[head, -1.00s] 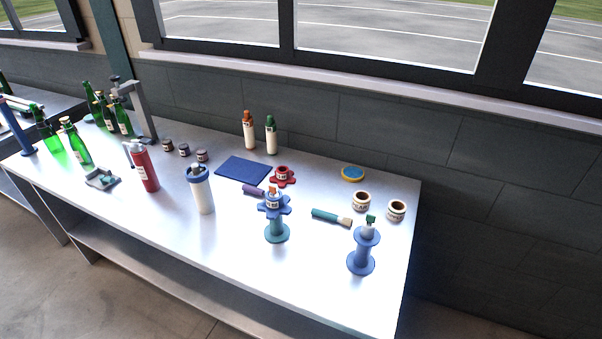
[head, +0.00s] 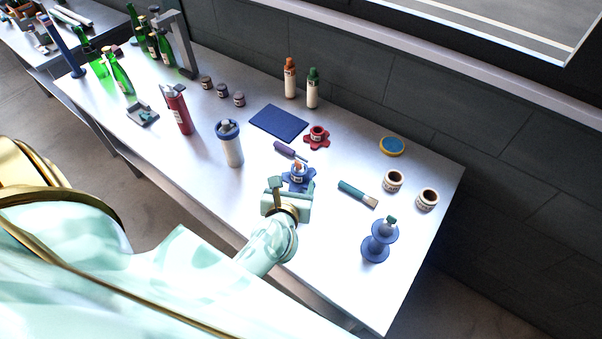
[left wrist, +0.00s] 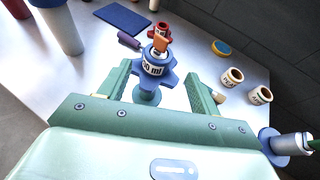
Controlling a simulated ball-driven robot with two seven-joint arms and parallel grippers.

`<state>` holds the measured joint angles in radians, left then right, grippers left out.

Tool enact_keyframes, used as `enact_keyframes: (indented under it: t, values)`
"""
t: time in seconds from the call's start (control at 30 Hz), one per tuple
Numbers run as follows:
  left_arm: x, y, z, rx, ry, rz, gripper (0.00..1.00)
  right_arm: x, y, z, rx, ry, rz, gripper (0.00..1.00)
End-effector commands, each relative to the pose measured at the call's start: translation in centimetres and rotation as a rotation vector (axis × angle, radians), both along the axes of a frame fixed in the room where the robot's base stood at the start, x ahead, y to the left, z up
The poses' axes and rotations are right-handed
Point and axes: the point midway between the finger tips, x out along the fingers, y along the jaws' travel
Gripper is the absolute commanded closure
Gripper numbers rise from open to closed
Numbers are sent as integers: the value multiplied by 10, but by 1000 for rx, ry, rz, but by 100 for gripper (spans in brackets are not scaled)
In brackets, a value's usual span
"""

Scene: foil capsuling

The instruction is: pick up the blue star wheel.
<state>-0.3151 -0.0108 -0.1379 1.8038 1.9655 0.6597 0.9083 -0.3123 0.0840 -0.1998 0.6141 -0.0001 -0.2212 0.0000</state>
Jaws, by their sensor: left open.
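My left gripper (head: 291,190) is open and close to the near side of the wheel. Its two green fingers in the left wrist view (left wrist: 159,72) point towards the wheel, one on each side, and hold nothing. In the head view the gripper hides the stand. My right gripper is out of view.
A red star wheel (head: 317,138) lies behind, near a blue mat (head: 279,122) and a purple tool (head: 285,149). A white shaker (head: 231,148) stands left.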

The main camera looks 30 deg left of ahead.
Motion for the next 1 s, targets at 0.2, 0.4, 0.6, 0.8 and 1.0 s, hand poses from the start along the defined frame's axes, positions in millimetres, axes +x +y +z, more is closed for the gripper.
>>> enact_keyframes:
  t: [0.2,0.4,0.6,0.8,1.0]
  values:
    - [26,10,-12,2,0,-1,37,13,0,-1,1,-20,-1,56]
    - [46,19,-20,5,0,-1,37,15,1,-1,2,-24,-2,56]
    - [70,29,-31,4,1,-1,37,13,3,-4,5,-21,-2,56]
    - [72,30,-32,4,1,-1,37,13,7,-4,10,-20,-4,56]
    - [72,29,-32,4,0,-2,76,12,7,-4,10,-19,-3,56]
